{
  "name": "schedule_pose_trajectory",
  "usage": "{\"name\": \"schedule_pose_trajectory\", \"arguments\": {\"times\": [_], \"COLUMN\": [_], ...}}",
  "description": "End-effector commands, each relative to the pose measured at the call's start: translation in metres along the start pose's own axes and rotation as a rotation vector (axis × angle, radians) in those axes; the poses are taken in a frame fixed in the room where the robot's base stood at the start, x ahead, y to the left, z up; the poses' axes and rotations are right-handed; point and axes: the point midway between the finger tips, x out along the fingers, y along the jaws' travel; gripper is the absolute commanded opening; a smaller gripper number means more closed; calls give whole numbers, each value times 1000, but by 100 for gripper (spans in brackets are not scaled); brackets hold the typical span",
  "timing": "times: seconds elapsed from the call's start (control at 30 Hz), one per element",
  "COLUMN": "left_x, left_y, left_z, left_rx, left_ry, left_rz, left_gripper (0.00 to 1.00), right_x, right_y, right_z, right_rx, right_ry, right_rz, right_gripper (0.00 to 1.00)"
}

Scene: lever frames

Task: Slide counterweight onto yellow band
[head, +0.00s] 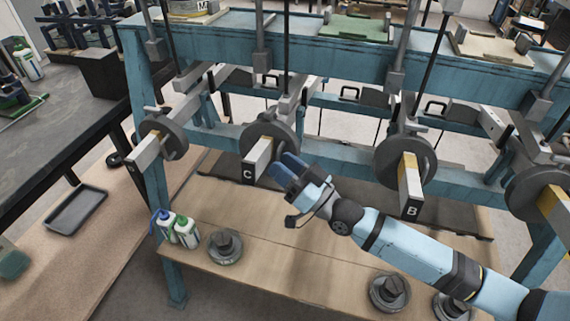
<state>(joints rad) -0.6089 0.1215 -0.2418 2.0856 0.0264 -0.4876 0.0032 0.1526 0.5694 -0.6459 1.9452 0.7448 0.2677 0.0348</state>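My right gripper (285,168) comes in from the lower right and is beside lever C (257,160). Its two blue fingers show a narrow gap with nothing seen between them. They are close to the dark round counterweight (284,131) on lever C; I cannot tell whether they touch it. No yellow band shows clearly on lever C. On lever B (410,192), a yellow band (408,162) shows in front of its round counterweight (389,163). The far-right lever also has a yellow band (552,205) beside its counterweight (522,196). My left gripper is not in view.
A blue frame (300,45) carries the levers and hanging rods. On the wooden shelf (300,262) below stand bottles (186,232) and several loose weights (225,246). A dark tray (76,209) lies at left. The shelf's middle is clear.

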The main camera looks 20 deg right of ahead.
Motion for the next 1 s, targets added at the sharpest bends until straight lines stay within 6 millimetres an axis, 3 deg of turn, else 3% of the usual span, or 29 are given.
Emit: {"name": "schedule_pose_trajectory", "arguments": {"times": [0.23,0.37,0.8,1.0], "left_x": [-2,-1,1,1], "left_y": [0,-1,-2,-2], "left_z": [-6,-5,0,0], "left_rx": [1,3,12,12], "left_ry": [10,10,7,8], "left_rz": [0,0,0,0], "left_gripper": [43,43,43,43], "right_x": [-1,-12,-105,-132], "right_y": [1,1,1,0], "right_z": [0,1,1,0], "right_rx": [-2,-2,-1,-1], "right_ry": [0,-2,-4,-2], "right_rz": [1,2,2,1], "right_gripper": [36,36,36,36]}}
